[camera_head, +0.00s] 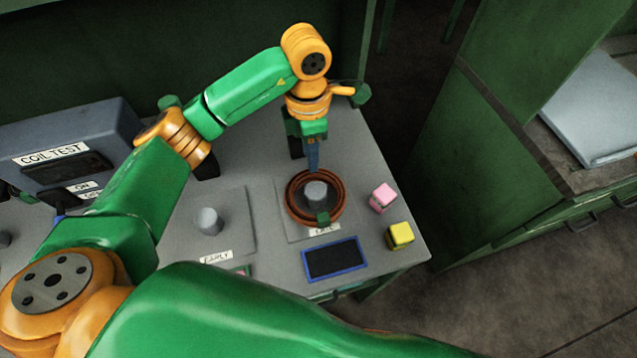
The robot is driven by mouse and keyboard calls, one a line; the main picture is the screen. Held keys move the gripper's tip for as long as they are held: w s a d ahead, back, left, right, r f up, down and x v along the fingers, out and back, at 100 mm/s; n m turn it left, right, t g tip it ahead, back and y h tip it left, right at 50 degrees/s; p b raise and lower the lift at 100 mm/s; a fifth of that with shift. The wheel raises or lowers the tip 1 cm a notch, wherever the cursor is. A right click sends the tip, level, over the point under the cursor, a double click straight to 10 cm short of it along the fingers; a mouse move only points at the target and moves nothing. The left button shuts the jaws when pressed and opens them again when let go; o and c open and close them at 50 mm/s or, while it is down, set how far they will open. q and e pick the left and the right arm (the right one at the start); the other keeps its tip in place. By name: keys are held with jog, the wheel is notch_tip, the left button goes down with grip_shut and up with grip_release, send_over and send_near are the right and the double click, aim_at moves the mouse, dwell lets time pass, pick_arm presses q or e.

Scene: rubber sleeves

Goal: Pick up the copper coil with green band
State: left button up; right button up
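The copper coil (290,203) is a reddish-brown ring with a green band (323,218) on its near side. It lies around a grey peg on the right-hand square plate (280,228), above a label that is hard to read. My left gripper (313,168) points down at the coil's far rim. Its dark fingers look narrow and close together, seen edge-on. Whether they grip the rim, touch it or hover just above cannot be told. My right gripper is not in view.
A bare peg (208,221) stands on the plate labelled EARLY. A blue-framed dark tray (336,241), a pink cube (382,197) and a yellow cube (400,235) lie near the table's right side. The COIL TEST box (105,125) stands at left. Green cabinets stand right.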

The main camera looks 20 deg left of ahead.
pick_arm(q)
jog(key=f, duration=0.3)
jog(key=f+p, duration=0.1)
jog(key=shift+s+a+f, duration=0.15)
jog(key=shift+s+a, duration=0.1)
jog(key=shift+w+f, duration=0.1)
jog(key=shift+f, duration=0.1)
grip_shut()
jog(key=shift+r, duration=0.1)
dwell(0.7)
